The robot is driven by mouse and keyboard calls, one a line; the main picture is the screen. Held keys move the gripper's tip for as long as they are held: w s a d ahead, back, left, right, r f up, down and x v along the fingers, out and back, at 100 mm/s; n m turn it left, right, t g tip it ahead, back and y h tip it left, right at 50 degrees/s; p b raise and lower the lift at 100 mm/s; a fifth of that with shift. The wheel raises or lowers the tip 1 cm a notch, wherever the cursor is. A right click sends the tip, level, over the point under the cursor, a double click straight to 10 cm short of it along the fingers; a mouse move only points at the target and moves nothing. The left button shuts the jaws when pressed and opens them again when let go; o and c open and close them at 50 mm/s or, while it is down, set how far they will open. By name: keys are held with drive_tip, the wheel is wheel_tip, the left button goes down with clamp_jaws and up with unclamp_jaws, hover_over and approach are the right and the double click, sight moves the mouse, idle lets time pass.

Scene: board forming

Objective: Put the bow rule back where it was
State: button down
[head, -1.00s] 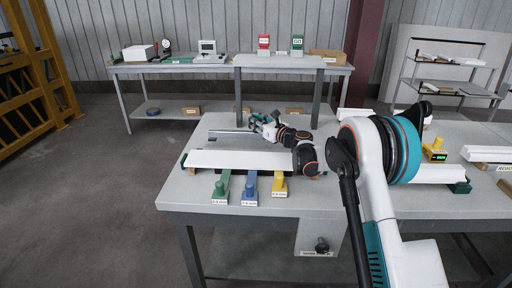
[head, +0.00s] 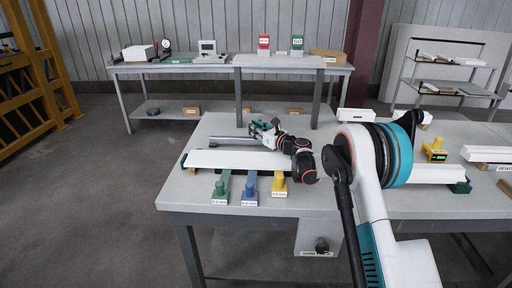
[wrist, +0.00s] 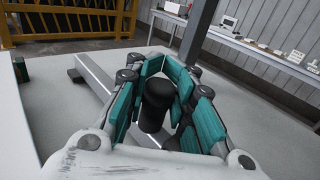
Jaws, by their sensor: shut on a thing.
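The bow rule (head: 228,141) is a grey bar behind the long white board on the near table. In the wrist view its grey bar (wrist: 97,78) runs from upper left down under my gripper. My gripper (head: 264,131) is above the bar. In the wrist view its teal fingers (wrist: 165,95) are closed around the black knob (wrist: 155,103) of the rule. The far end of the bar is partly hidden by my gripper and wrist. I cannot tell whether the bar touches the tabletop.
The white board (head: 235,159) lies in front of the bar on low supports. Green (head: 221,188), blue (head: 250,187) and yellow (head: 279,183) labelled pieces stand at its front. A grey raised stand (head: 280,62) is behind.

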drive_tip(key=shift+f, duration=0.2)
drive_tip(key=c, duration=1.3)
unclamp_jaws()
wheel_tip(320, 180, up, 10)
